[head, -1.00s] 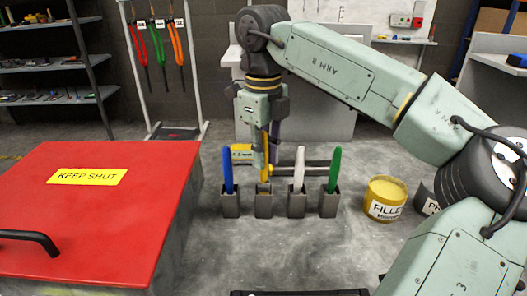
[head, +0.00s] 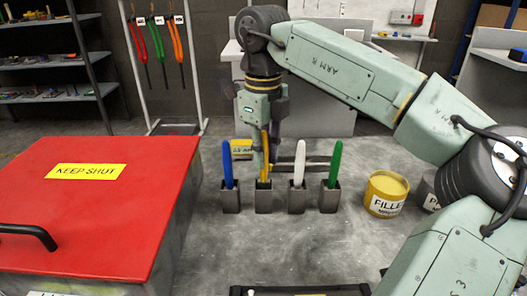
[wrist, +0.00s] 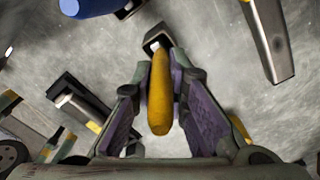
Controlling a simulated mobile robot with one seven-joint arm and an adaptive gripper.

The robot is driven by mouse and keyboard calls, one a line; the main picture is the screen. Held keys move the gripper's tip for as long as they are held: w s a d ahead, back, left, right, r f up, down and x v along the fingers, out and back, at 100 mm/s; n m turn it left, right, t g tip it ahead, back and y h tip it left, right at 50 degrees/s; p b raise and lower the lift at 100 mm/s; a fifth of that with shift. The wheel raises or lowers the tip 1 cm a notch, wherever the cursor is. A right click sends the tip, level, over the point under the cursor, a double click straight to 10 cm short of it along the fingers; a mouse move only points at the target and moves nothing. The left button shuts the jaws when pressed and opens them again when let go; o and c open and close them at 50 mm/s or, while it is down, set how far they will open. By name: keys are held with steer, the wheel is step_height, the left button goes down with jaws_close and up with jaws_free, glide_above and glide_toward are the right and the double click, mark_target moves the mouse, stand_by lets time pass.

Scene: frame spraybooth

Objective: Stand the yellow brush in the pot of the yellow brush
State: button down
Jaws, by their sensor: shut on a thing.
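The yellow brush (head: 265,150) is upright in my gripper (head: 263,160), which is shut on it. In the wrist view the brush (wrist: 160,95) lies between both fingers of the gripper (wrist: 160,100). The pot of the yellow brush (head: 263,199), a grey square holder, is directly below the gripper, second from the left in the row. The brush's lower end is at the pot's mouth and seems to be inside its rim; how deep is hidden. The pot also shows in the wrist view (wrist: 158,36), beyond the brush.
Beside it stand pots with a blue brush (head: 227,165), a white brush (head: 299,160) and a green brush (head: 335,165). A yellow filler tin (head: 386,195) is to the right. A red-lidded box (head: 90,215) fills the left.

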mark_target(264, 131)
steer(key=shift+f, duration=0.4)
steer(key=c, duration=1.5)
jaws_free()
step_height(264, 131, up, 8)
steer(key=shift+f, duration=0.2)
